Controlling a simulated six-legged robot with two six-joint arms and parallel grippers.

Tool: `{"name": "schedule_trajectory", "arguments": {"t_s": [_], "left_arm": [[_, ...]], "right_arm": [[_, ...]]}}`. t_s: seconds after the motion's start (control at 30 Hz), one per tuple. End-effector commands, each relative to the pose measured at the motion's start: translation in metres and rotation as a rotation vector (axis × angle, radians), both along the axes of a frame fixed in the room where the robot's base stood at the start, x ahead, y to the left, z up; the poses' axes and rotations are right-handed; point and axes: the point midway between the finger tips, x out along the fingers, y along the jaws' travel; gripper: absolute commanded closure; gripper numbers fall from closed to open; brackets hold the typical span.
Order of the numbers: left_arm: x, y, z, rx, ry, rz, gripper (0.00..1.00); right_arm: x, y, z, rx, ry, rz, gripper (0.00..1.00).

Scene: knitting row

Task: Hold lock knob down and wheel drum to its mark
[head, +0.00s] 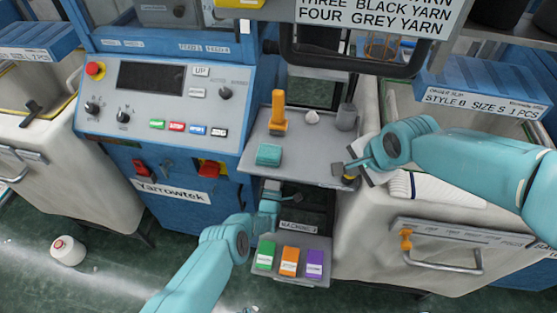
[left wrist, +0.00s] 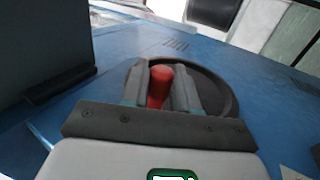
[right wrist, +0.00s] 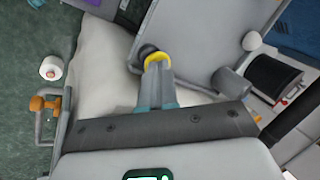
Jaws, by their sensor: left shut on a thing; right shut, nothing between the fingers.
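A black knob with a yellow ring, which looks like the lock knob (right wrist: 146,50), is at the grey shelf's right corner; it shows in the head view (head: 349,180). My right gripper (right wrist: 156,68) is shut and empty, its fingertips at the yellow ring and seemingly touching it. A dark round wheel (left wrist: 225,90) with a red handle (left wrist: 160,82) is on a blue panel. My left gripper (left wrist: 161,90) is shut on the red handle. In the head view my left gripper (head: 284,198) is below the shelf, and the wheel is hidden. I see no drum mark.
The grey shelf (head: 300,160) holds an orange-handled tool (head: 278,112), a teal block (head: 269,154) and a grey cup (head: 346,117). Below is a tray with green (head: 265,255), orange (head: 289,261) and purple (head: 314,263) blocks. The control panel (head: 150,105) is left.

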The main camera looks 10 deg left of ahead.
Motion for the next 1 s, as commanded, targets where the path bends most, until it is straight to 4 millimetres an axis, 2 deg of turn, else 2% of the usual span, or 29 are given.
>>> {"name": "schedule_trajectory", "arguments": {"t_s": [0.03, 0.07, 0.1, 0.4, 0.57, 0.9, 1.0], "left_arm": [[-0.001, 0.001, -0.003, -0.002, 0.005, 0.001, 1.0], [-0.001, 0.001, -0.003, -0.002, 0.005, 0.001, 0.61], [-0.001, 0.001, -0.003, -0.002, 0.004, 0.001, 0.53], [-0.001, 0.0, -0.002, 0.0, 0.002, 0.001, 0.53], [-0.013, 0.0, -0.008, -0.002, 0.004, 0.0, 0.53], [-0.081, 0.001, -0.041, -0.003, 0.006, 0.001, 0.53], [-0.096, 0.001, -0.048, -0.002, 0.004, 0.001, 0.53]], "right_arm": [[0.0, -0.001, -0.003, -0.002, 0.002, 0.001, 1.0], [0.0, -0.001, -0.002, -0.002, 0.002, 0.0, 1.0], [0.0, -0.001, -0.002, -0.002, 0.002, 0.0, 1.0], [0.0, -0.001, -0.002, -0.002, 0.002, 0.0, 1.0], [0.0, -0.001, -0.002, -0.001, 0.002, 0.0, 1.0], [0.0, -0.001, -0.002, -0.001, 0.002, 0.0, 1.0], [0.0, -0.001, -0.002, -0.002, 0.001, 0.001, 1.0]]}}
